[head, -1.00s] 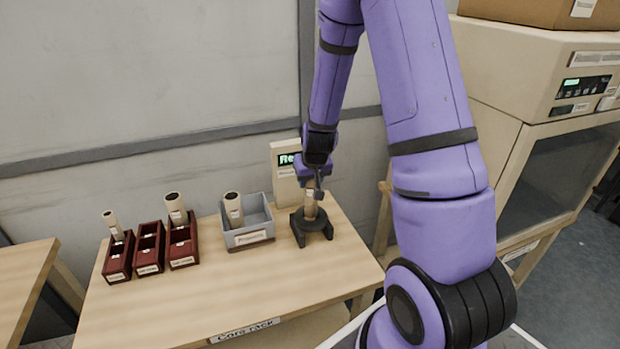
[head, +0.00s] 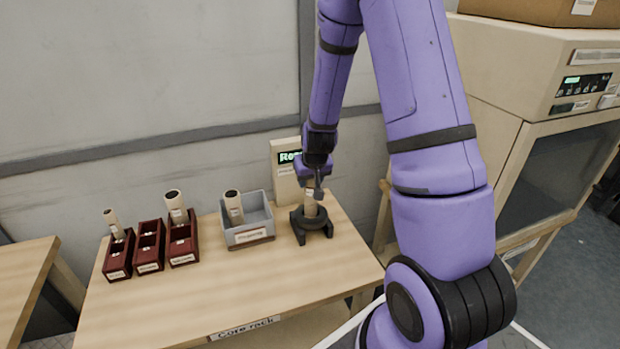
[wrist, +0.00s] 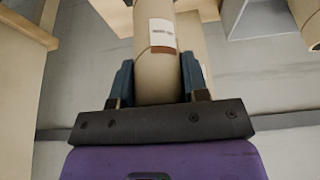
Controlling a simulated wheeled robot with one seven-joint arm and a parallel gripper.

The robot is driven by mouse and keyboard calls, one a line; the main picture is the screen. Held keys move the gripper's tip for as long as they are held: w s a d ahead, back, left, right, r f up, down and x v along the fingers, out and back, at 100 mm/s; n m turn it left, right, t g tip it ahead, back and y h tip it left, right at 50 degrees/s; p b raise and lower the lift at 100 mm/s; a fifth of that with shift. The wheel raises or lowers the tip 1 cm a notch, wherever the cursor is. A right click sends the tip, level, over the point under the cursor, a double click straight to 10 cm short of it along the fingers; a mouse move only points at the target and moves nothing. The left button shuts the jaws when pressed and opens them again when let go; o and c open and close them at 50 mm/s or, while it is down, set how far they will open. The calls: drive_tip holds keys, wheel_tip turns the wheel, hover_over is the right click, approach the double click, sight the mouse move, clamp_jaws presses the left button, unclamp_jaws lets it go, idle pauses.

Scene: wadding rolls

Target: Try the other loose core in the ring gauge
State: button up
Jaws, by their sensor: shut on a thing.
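My gripper (head: 314,190) is shut on a tan cardboard core (head: 310,208), which stands upright in the black ring gauge (head: 313,232) at the right of the table. In the wrist view the core (wrist: 158,60) sits between the two fingers and carries a white label with a brown band. The core's lower end is hidden by the ring. Another tan core (head: 233,208) leans in the grey bin (head: 248,237) left of the gauge. A display box (head: 284,170) with green lettering stands behind the gauge; its text is partly legible.
Three dark red racks (head: 150,262) stand at the table's left; the outer two hold tan cores (head: 176,206), (head: 113,223). The table front (head: 260,295) is clear. A beige cabinet (head: 530,130) stands at the right.

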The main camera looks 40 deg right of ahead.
sight(310, 191)
drive_tip(key=shift+f, duration=2.25)
idle(2.4)
idle(1.4)
drive_tip(key=o, duration=1.2)
drive_tip(key=v, duration=1)
drive_tip(key=shift+s+r, duration=0.15)
drive_tip(key=shift+r, duration=0.15)
